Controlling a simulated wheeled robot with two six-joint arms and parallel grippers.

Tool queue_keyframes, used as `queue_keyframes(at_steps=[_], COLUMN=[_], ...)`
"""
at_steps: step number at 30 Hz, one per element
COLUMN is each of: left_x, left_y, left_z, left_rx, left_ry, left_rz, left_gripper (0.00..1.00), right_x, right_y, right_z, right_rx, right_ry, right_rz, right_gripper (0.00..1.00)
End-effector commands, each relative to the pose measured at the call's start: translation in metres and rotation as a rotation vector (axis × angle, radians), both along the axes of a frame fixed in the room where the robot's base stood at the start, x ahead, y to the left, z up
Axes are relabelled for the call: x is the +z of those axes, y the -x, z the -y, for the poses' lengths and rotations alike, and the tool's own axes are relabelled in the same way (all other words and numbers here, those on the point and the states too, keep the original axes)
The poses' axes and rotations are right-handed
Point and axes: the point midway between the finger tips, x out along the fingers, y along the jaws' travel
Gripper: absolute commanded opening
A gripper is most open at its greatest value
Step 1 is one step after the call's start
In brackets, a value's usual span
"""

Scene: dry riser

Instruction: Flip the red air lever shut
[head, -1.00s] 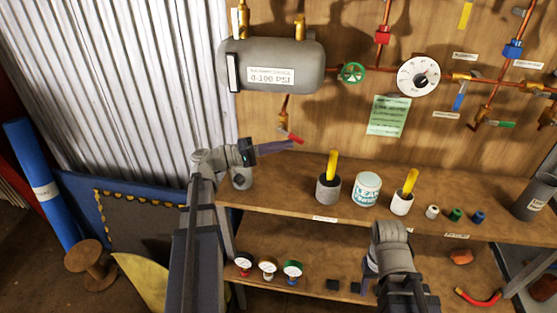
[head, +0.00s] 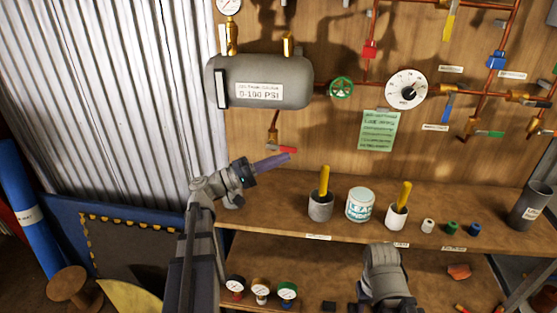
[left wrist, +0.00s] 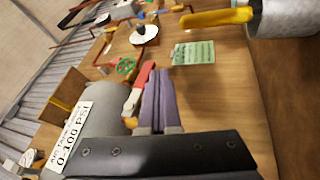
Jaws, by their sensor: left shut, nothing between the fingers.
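The red air lever (head: 287,149) sits on a brass valve under the grey tank (head: 262,84). It points right, almost level, with a slight downward slant. In the left wrist view the red lever (left wrist: 144,76) lies just left of the fingers. My left gripper (head: 289,156) has its purple fingers shut with nothing between them. The fingertips are just below the lever's free end; I cannot tell whether they touch it. In the left wrist view my left gripper (left wrist: 159,74) runs alongside the lever. My right arm shows at the lower middle, but its fingers do not show.
Below is a wooden shelf (head: 270,222) with a grey cup (head: 320,208), a white can (head: 360,205) and several small parts. A green handwheel (head: 341,88), a white dial (head: 406,89) and a green note (head: 377,131) are on the wall to the right.

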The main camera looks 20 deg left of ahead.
Motion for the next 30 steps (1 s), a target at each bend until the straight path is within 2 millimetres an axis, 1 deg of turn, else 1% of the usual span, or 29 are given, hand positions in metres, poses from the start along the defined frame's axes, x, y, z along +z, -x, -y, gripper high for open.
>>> queue_keyframes(at_steps=[11, 14, 24, 27, 30], left_x=[0.000, -0.002, -0.019, -0.021, -0.023], left_y=[0.000, 0.003, 0.032, 0.038, 0.043], left_z=[0.000, -0.004, -0.044, -0.053, -0.058], left_rx=[0.000, 0.001, 0.002, 0.002, 0.001], left_ry=[0.000, 0.000, -0.001, 0.000, 0.000], left_rz=[0.000, 0.000, 0.000, 0.000, 0.000], left_gripper=[0.00, 0.00, 0.00, 0.00, 0.00], right_x=[0.000, -0.002, -0.019, -0.021, -0.023], right_y=[0.000, 0.000, 0.000, 0.000, 0.000], right_z=[0.000, 0.000, 0.000, 0.000, 0.000], right_rx=[0.000, 0.000, 0.000, 0.000, 0.000], right_ry=[0.000, 0.000, 0.000, 0.000, 0.000], right_rz=[0.000, 0.000, 0.000, 0.000, 0.000], right_gripper=[0.50, 0.50, 0.50, 0.50, 0.50])
